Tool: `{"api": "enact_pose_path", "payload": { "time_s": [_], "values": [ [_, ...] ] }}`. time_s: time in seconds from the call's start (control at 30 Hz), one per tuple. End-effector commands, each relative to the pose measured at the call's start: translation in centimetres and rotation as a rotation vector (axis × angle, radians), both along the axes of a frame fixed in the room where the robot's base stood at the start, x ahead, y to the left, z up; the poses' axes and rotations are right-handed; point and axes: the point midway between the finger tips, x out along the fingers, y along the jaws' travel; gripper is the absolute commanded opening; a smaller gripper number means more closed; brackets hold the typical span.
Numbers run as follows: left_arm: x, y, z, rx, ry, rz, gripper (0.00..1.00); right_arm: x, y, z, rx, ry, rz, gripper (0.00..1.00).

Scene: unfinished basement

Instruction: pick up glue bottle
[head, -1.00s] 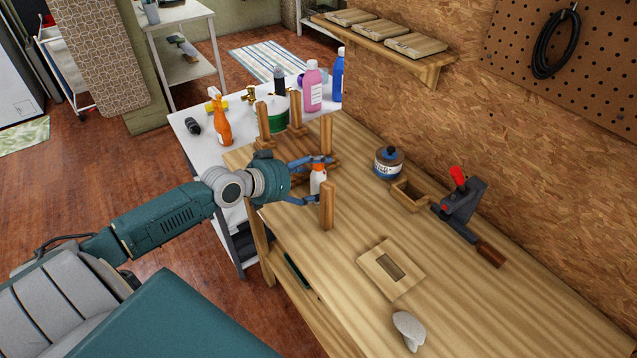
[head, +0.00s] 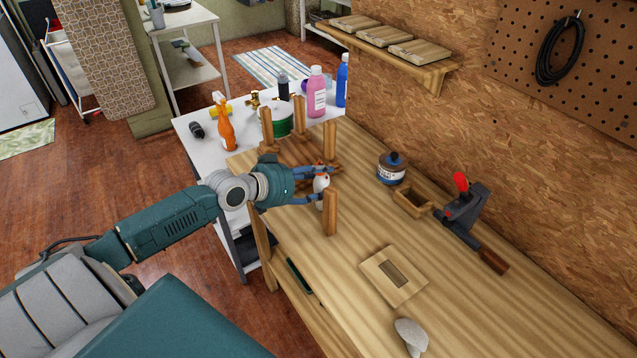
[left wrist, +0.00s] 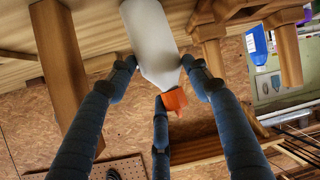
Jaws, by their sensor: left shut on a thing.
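The glue bottle (head: 321,184) is small and white with an orange cap, among the wooden posts at the far left part of the workbench. My left gripper (head: 323,179) is shut around it, and its fingers cover part of the bottle. In the left wrist view the bottle's white body (left wrist: 150,38) and orange cap (left wrist: 175,99) show between the fingers of my left gripper (left wrist: 160,72). I cannot tell if its base touches the surface below. My right gripper is not in view.
Upright wooden posts (head: 330,212) stand close around the gripper on the workbench (head: 335,290). A blue-labelled can (head: 391,170), small wooden box (head: 413,203) and red-handled clamp (head: 466,208) are to the right. Bottles, including a pink one (head: 317,95), stand on the white table behind.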

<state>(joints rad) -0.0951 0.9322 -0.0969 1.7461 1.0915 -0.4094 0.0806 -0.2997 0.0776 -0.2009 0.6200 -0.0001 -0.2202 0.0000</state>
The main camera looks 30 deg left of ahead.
Motion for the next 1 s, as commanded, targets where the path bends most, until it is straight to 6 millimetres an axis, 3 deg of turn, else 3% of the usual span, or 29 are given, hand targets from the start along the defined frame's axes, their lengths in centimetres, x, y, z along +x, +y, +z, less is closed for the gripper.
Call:
{"api": "enact_pose_path", "payload": {
  "time_s": [0.27,0.7,1.0],
  "values": [
    [0.1,0.0,4.0,0.004,-0.007,-0.002,0.19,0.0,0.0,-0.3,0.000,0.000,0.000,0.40],
    [0.2,0.1,16.1,0.005,-0.010,0.000,0.19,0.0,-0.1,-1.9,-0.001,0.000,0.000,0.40],
    [0.1,0.1,20.1,0.002,-0.006,0.000,0.19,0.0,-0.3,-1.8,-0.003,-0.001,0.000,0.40]
  ]
}}
